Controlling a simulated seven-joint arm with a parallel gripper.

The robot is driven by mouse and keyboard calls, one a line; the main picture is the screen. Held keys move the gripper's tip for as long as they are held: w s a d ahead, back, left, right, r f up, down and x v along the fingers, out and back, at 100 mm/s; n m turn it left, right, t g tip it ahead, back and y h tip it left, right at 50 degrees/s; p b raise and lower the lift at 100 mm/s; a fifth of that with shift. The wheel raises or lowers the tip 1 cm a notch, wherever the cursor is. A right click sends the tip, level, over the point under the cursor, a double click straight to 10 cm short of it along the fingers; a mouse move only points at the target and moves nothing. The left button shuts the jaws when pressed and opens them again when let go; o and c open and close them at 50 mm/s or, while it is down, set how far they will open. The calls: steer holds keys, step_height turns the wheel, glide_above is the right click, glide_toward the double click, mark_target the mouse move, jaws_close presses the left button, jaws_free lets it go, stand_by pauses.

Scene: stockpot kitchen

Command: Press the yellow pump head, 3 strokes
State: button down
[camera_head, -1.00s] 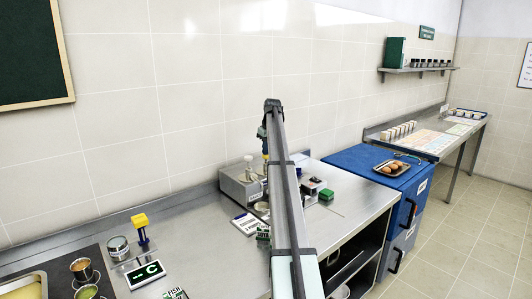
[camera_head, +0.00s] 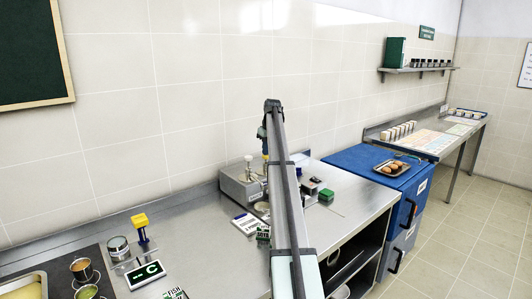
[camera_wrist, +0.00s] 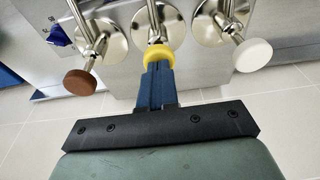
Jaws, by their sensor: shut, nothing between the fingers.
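The yellow pump head (camera_wrist: 158,58) is the middle one of three in the wrist view, on a shiny metal stem. It also shows small in the head view (camera_head: 265,157), just below my gripper. A brown pump head (camera_wrist: 79,82) is to its left and a white pump head (camera_wrist: 252,54) to its right. My gripper (camera_wrist: 157,72) is shut and empty, its blue fingertips right at the yellow head. The fingers overlap the head's near edge in the picture; I cannot tell whether they touch or press it.
A grey metal pump station (camera_head: 237,187) stands on the steel counter. A white-and-blue card (camera_head: 246,223) lies in front of it. A green box (camera_head: 326,195) is to the right. Another yellow-topped object (camera_head: 139,220) stands far left, beside a green display (camera_head: 146,273).

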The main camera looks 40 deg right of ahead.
steer(key=shift+r, duration=1.55)
steer(key=shift+r, duration=0.1)
step_height(320, 180, up, 5)
steer(key=shift+f, duration=0.1)
stand_by(0.6)
stand_by(0.3)
